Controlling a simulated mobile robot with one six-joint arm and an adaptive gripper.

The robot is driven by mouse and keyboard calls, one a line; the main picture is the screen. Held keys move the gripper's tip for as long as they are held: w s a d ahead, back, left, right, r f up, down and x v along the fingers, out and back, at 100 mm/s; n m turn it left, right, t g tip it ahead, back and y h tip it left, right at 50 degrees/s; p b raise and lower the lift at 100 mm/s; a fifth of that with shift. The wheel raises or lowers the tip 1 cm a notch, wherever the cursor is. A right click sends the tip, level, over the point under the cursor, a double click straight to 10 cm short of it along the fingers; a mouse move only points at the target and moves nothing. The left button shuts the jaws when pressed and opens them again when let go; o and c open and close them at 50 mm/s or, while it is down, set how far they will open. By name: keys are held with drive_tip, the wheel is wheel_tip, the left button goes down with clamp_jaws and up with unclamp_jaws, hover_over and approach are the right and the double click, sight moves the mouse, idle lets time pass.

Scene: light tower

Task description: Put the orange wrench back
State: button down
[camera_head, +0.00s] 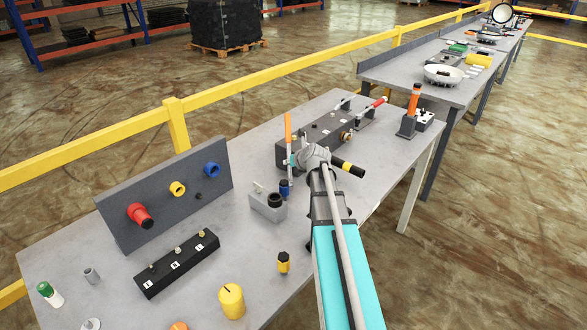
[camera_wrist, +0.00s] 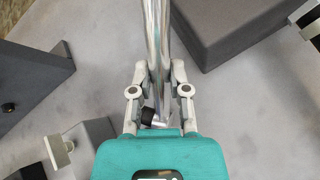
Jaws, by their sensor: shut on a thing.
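The orange wrench (camera_head: 288,128) stands about upright in the head view, its orange handle up and a metal shaft below it. My gripper (camera_head: 293,160) is shut around the shaft below the handle. In the wrist view the shiny shaft (camera_wrist: 157,55) runs between the two fingers of my gripper (camera_wrist: 160,92). A blue piece (camera_head: 285,187) shows under the wrench; I cannot tell whether it belongs to it. A small grey block with a dark round opening (camera_head: 267,207) sits on the table just left of and below the wrench. The lower end of the wrench is partly hidden.
A dark grey box (camera_head: 310,140) lies close behind my gripper. A slanted panel with red, yellow and blue knobs (camera_head: 175,190) stands at left, a black bar (camera_head: 178,262) before it. A yellow cylinder (camera_head: 231,300) and small yellow-black piece (camera_head: 283,262) stand near the front.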

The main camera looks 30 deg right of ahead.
drive_tip(key=shift+f, duration=0.55)
drive_tip(key=shift+f+b, duration=0.15)
drive_tip(key=shift+b, duration=0.25)
drive_tip(key=c, duration=0.6)
unclamp_jaws()
drive_tip(key=shift+r, duration=0.25)
drive_tip(key=shift+s+r+p, duration=0.45)
drive_tip(key=shift+s+p, duration=0.1)
drive_tip(key=shift+p, duration=0.1)
drive_tip(key=p+v, duration=0.6)
drive_tip(key=v, duration=0.4)
drive_tip(key=shift+s+r, duration=0.15)
drive_tip(key=shift+s, duration=0.1)
